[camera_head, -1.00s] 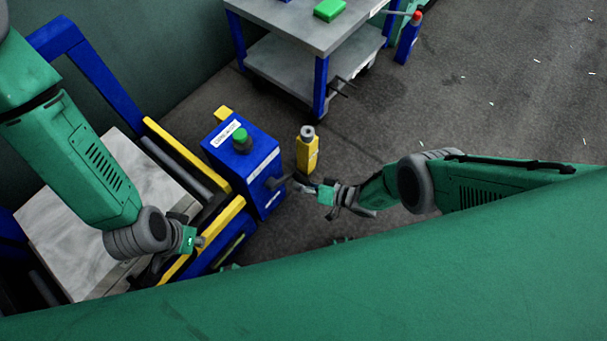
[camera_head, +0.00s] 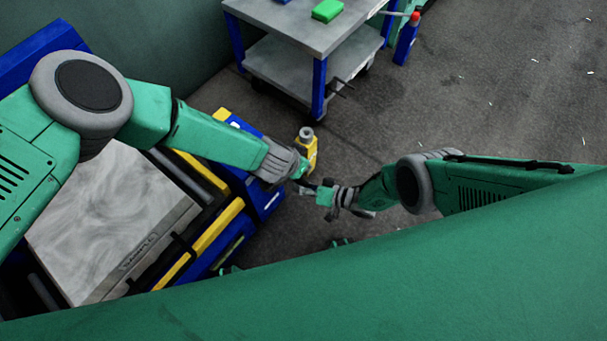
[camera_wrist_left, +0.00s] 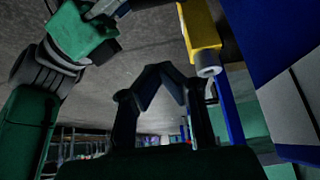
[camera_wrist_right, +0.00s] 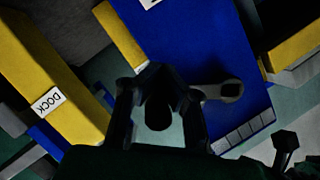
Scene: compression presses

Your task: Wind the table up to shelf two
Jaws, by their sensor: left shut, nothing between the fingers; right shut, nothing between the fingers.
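A pale marbled slab (camera_head: 110,220) lies level at the left between blue and yellow rails; whether it is the table is unclear. The blue box (camera_head: 268,190) beside it is mostly covered by my left arm. In the right wrist view a grey crank arm (camera_wrist_right: 222,91) sits against the blue box (camera_wrist_right: 200,50). My right gripper (camera_head: 322,191) is shut beside the box; in its wrist view its fingers (camera_wrist_right: 160,72) overlap a dark round end, and contact is unclear. My left gripper (camera_head: 303,176) is shut and empty near the right one; its fingers show (camera_wrist_left: 160,70).
A yellow post (camera_head: 307,150) with a grey top stands just behind my left gripper.

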